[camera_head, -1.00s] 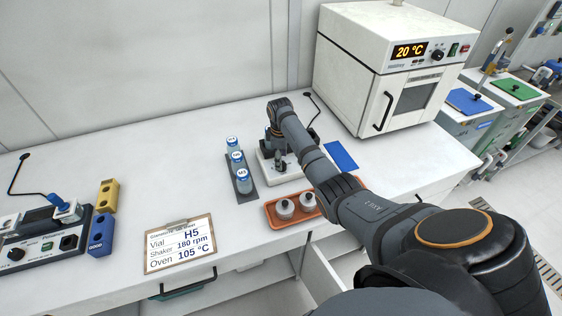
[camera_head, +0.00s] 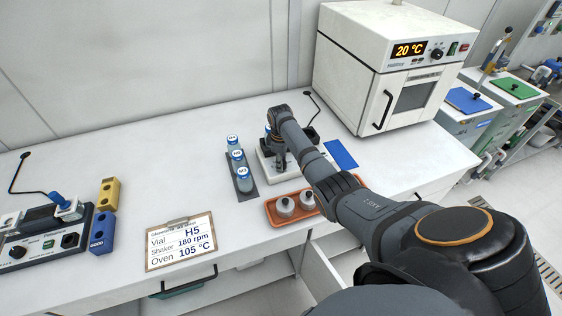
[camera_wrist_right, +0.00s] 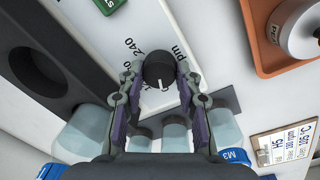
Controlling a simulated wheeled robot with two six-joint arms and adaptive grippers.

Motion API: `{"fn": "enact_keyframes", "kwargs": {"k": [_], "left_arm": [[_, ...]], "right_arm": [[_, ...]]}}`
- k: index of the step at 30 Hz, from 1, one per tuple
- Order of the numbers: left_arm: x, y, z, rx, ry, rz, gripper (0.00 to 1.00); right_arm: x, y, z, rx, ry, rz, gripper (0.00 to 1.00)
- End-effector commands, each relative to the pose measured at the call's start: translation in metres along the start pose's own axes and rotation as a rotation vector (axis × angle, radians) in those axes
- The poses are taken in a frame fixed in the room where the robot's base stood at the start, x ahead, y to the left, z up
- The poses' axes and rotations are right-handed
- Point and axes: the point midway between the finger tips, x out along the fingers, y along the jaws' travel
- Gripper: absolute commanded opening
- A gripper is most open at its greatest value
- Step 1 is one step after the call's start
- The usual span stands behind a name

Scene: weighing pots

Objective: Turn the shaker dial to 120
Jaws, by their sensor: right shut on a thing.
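The shaker (camera_head: 265,168) is a white unit on the bench, mostly hidden behind my right arm in the head view. Its dial (camera_wrist_right: 159,68) is a round black knob with a white pointer line, which points toward the bottom of the right wrist view. My right gripper (camera_wrist_right: 160,84) is shut on the dial, one finger on each side. In the head view the same gripper (camera_head: 279,162) is above the shaker. My left gripper is not in view.
Several blue-capped vials (camera_head: 237,155) stand in a rack left of the shaker. An orange tray (camera_head: 272,217) with small pots is in front. A blue mat (camera_head: 341,154) lies to the right. A card (camera_head: 181,241) reads "Shaker 180 rpm". An oven (camera_head: 350,75) stands behind.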

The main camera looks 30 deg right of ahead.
Motion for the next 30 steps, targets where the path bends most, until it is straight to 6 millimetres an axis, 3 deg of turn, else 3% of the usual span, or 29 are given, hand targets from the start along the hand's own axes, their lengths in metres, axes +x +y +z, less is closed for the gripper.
{"fn": "enact_keyframes", "kwargs": {"k": [11, 30], "left_arm": [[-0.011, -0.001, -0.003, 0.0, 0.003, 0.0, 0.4], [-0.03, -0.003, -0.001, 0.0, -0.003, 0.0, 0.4]], "right_arm": [[-0.002, 0.0, -0.001, 0.121, -0.008, -0.003, 0.03], [0.0, 0.002, -0.001, 0.623, -0.037, -0.001, 0.03]]}}
